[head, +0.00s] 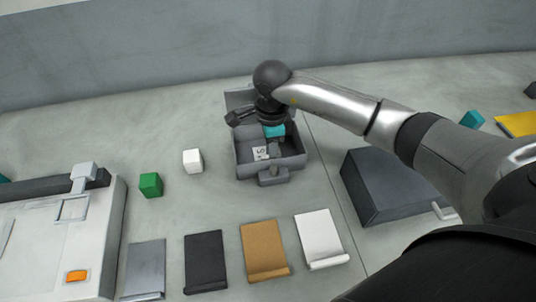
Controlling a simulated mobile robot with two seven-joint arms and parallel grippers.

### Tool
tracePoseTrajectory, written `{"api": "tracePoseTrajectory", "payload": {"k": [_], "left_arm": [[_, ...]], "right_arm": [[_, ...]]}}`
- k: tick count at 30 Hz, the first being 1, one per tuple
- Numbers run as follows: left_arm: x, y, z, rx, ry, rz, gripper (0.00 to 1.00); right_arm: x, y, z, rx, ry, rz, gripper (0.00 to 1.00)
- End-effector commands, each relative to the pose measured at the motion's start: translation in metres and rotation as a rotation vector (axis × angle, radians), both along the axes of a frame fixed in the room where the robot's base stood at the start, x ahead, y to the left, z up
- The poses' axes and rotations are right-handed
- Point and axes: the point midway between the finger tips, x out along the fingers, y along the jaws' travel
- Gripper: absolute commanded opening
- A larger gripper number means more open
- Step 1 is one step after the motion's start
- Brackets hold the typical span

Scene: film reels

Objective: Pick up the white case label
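A small white card with dark marks (260,153) lies inside the open grey case (243,166); it looks like a label. A white block (193,161) stands on the surface left of the case. A white flat piece with a rolled front edge (318,236) lies in front of it. I cannot tell for certain which of these is called the case label. My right gripper (273,143) is over the case, right of the white card, at a teal block (274,131). Its fingers are largely hidden, so its opening and any hold are unclear. My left gripper is out of view.
Grey, black and brown flat pieces (264,248) lie in a row beside the white one. A green block (151,185) is at left, near a pale machine with an orange button (77,276). A dark grey box (385,190) stands right of the case. A wall closes the back.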

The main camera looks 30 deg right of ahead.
Motion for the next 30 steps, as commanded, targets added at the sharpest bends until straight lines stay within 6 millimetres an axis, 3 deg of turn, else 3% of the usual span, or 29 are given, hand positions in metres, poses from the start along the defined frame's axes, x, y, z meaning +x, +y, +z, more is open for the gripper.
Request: {"api": "tracePoseTrajectory", "payload": {"k": [3, 11, 30], "left_arm": [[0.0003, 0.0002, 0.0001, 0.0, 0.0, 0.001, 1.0], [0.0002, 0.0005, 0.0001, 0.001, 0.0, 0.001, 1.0], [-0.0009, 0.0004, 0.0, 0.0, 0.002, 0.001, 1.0]], "right_arm": [[0.0001, 0.0, 0.0004, 0.0, 0.0, 0.0, 0.3], [0.0, -0.0001, 0.0006, 0.0, 0.0, 0.0, 0.01], [0.0001, -0.0001, 0.0008, 0.0, 0.0, 0.0, 0.0]]}}
